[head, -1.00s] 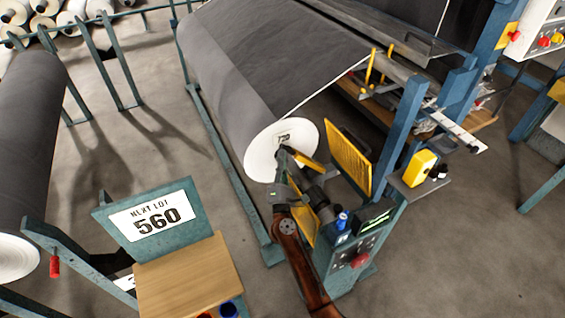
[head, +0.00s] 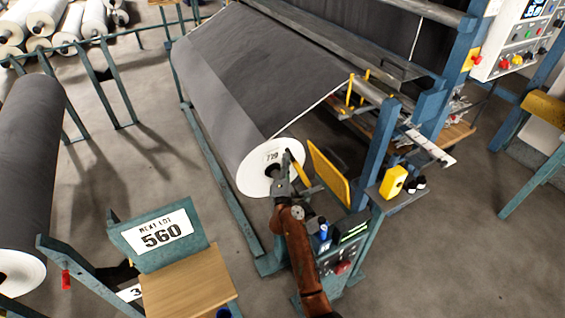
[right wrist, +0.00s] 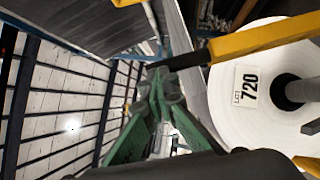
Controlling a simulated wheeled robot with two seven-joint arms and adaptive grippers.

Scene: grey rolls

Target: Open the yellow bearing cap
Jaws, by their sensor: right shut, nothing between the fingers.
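The yellow bearing cap (head: 298,171) shows as a narrow yellow bar with a dark end, beside the white end of the big grey roll (head: 262,160). In the right wrist view the yellow bar (right wrist: 265,40) crosses in front of the roll's white face, which has a "LOT 720" label. My right gripper (head: 281,176) is shut and empty, close to the cap in the head view. In the right wrist view its green fingers (right wrist: 163,82) are together near the bar's dark end; contact cannot be told. My arm hides part of the bearing. My left gripper is out of view.
A yellow mesh guard (head: 329,172) and a teal post stand right of my gripper. A control box (head: 338,255) is close to my forearm. A teal stand with a "NEXT LOT 560" sign (head: 160,236) is at left. Open floor lies between.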

